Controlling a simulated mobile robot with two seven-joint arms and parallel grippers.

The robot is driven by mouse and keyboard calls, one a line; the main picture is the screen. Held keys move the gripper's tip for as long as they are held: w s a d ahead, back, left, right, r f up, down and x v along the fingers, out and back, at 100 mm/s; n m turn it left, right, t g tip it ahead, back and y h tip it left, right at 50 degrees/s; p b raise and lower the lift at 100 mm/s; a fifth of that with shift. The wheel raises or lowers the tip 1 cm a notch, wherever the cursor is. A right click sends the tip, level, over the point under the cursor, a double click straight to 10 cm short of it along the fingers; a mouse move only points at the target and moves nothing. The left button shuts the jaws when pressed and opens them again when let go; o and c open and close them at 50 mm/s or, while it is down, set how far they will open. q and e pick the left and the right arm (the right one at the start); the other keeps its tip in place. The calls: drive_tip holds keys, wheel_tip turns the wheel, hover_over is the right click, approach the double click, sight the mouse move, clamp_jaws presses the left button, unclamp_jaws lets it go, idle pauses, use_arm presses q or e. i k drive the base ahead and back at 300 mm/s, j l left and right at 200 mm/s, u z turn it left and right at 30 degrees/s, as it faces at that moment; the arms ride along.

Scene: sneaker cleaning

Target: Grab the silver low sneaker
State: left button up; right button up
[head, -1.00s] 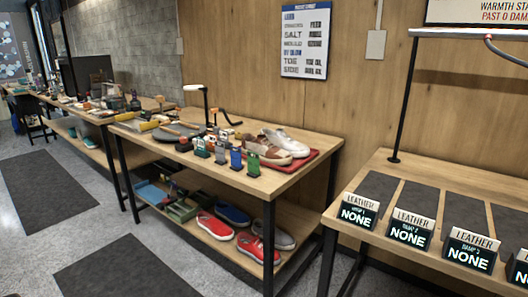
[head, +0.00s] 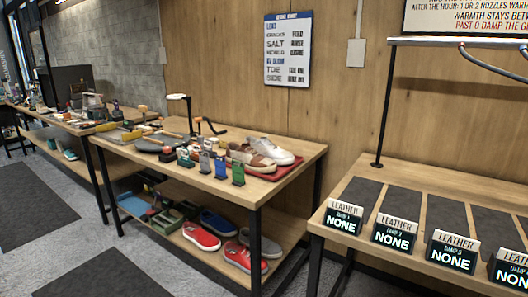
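A grey, silver-looking low sneaker (head: 261,243) sits on the lower shelf of the middle workbench, at its right end. It is partly behind the front table leg and next to a red sneaker (head: 243,258). A white or pale low shoe (head: 271,150) lies on the bench top on a red tray (head: 289,168), beside a brown shoe (head: 246,158). I cannot tell for sure from this distance which pale shoe is silver. Neither of my grippers is in view.
Another red sneaker (head: 201,236) and a blue sneaker (head: 218,222) share the lower shelf (head: 185,243). Small coloured stands (head: 221,168) line the bench top's front. A right-hand table (head: 401,243) holds dark mats and several signs. The floor in front has dark mats (head: 88,277).

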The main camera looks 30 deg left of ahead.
sight(263, 146)
drive_tip(key=j+z, duration=0.2)
drive_tip(key=z, duration=0.25)
drive_tip(key=j+z, duration=0.2)
drive_tip(key=z, duration=0.25)
drive_tip(key=k+j+z, duration=0.2)
drive_tip(key=j, duration=0.3)
drive_tip(key=k+j+z, duration=0.2)
drive_tip(key=j, duration=0.25)
drive_tip(key=k+j+z, duration=0.2)
drive_tip(key=j, duration=0.25)
drive_tip(key=k+j+z, duration=0.15)
drive_tip(key=j, duration=0.3)
drive_tip(key=k, duration=0.05)
